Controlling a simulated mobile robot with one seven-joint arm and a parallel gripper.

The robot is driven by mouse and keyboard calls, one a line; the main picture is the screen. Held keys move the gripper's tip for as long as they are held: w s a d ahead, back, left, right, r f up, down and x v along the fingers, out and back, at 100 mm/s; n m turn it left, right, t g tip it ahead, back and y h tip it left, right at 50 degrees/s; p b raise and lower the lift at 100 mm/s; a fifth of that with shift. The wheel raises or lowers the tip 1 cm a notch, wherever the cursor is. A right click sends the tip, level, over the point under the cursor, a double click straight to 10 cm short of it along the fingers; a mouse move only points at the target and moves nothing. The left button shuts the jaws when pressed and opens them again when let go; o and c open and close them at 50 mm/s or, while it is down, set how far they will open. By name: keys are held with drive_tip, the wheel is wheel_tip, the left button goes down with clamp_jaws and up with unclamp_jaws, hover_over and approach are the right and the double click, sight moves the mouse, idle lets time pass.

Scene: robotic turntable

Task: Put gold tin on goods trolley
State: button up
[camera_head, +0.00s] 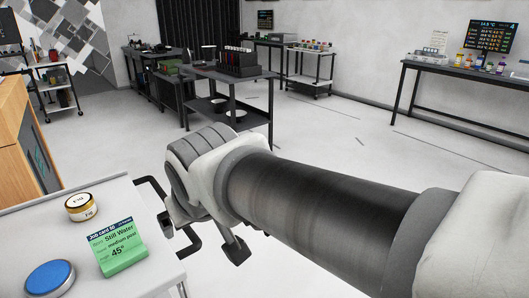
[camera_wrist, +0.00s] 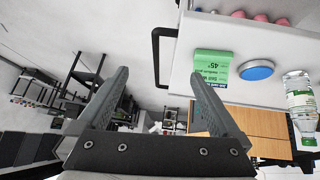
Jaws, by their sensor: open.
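The gold tin (camera_head: 81,206), small and round with a gold rim and a pale label, stands at the lower left of the head view on a white top (camera_head: 150,268). I cannot make out the tin in the wrist view. The white top has a black bar handle (camera_wrist: 157,58) on its edge; I cannot tell whether it is the goods trolley. My gripper (camera_head: 212,246) is right of the white top in the head view, apart from the tin and partly hidden by my arm. In the wrist view my gripper (camera_wrist: 160,82) is open, with nothing between its fingers.
A green card (camera_head: 118,248) and a blue disc (camera_head: 50,278) share the white top. A bottle (camera_wrist: 300,108) shows in the wrist view. A wooden cabinet (camera_head: 22,140) stands left. A wheeled shelf cart (camera_head: 42,65) and dark tables (camera_head: 205,72) stand farther back, with open floor between.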

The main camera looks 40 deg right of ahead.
drive_tip(key=s+a+f+g+y, duration=0.1)
drive_tip(key=s+a+f, duration=0.1)
drive_tip(key=s, duration=0.5)
drive_tip(key=shift+s+a+f+g, duration=0.2)
drive_tip(key=shift+a+f+g, duration=0.2)
drive_tip(key=shift+a, duration=0.15)
drive_tip(key=shift+r, duration=0.15)
wheel_tip(320, 180, up, 16)
drive_tip(key=p, duration=1.6)
